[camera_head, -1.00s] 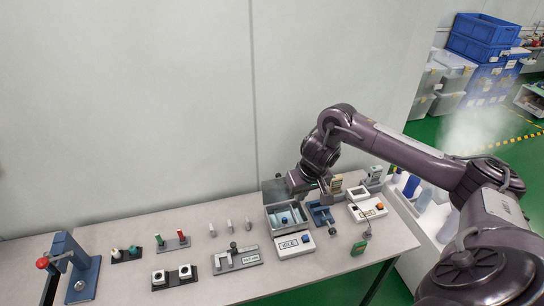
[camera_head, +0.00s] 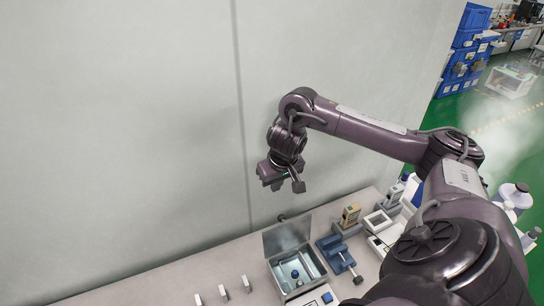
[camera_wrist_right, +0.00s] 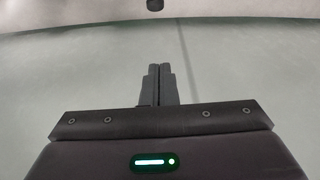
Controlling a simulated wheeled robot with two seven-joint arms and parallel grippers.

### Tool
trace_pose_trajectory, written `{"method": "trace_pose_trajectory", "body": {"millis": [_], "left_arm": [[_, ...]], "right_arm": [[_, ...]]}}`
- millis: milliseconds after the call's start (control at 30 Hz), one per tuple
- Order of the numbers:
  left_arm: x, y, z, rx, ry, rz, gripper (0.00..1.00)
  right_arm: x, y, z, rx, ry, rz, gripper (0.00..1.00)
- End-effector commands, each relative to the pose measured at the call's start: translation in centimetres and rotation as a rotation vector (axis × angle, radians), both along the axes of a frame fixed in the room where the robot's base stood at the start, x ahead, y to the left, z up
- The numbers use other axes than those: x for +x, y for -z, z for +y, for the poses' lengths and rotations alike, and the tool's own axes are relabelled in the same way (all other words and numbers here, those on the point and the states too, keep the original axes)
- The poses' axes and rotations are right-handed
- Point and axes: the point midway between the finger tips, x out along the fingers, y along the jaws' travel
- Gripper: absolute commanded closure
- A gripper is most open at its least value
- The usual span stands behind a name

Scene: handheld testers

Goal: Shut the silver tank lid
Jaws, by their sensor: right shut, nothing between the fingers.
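The silver tank (camera_head: 312,264) stands open on the table at the lower middle of the head view. Its lid (camera_head: 288,235) stands raised at the back edge, tilted up from the tank. A blue-topped item (camera_head: 295,274) shows inside the tank. My right gripper (camera_head: 271,184) hangs above and behind the lid in the picture, clear of it, near the grey wall. Its fingers (camera_wrist_right: 160,70) are together and empty in the right wrist view. My left gripper is in neither view.
A blue clamp-like device (camera_head: 335,250) stands just right of the tank, with a beige tester (camera_head: 350,215) behind it. Several small pale pieces (camera_head: 223,292) stand to the left. The grey wall (camera_head: 120,140) rises behind the table.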

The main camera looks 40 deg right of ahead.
Motion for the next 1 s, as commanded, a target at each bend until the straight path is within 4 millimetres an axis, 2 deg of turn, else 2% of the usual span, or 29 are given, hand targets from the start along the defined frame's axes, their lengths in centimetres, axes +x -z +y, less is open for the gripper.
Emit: {"method": "trace_pose_trajectory", "body": {"millis": [167, 333, 433, 567, 600, 800, 1000], "left_arm": [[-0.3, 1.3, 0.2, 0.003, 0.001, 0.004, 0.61], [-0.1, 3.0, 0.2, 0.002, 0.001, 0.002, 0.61], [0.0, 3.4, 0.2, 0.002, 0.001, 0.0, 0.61], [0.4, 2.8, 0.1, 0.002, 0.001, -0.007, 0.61], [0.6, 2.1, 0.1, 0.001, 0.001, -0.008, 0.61], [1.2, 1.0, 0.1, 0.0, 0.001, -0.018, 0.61], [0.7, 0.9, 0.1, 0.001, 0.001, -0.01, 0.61]], "right_arm": [[0.4, 2.2, 0.0, 0.003, 0.001, 0.003, 1.0], [1.1, 5.9, -0.2, 0.007, 0.003, 0.006, 1.0], [1.7, 7.7, -0.3, 0.005, 0.003, 0.005, 1.0], [2.3, 9.9, -0.6, 0.002, 0.004, 0.005, 1.0], [1.6, 9.3, -0.6, -0.003, -0.001, 0.004, 1.0], [-0.8, 9.1, 0.1, -0.004, -0.001, 0.003, 1.0], [-1.5, 9.2, 0.4, -0.001, 0.0, 0.001, 1.0]]}}
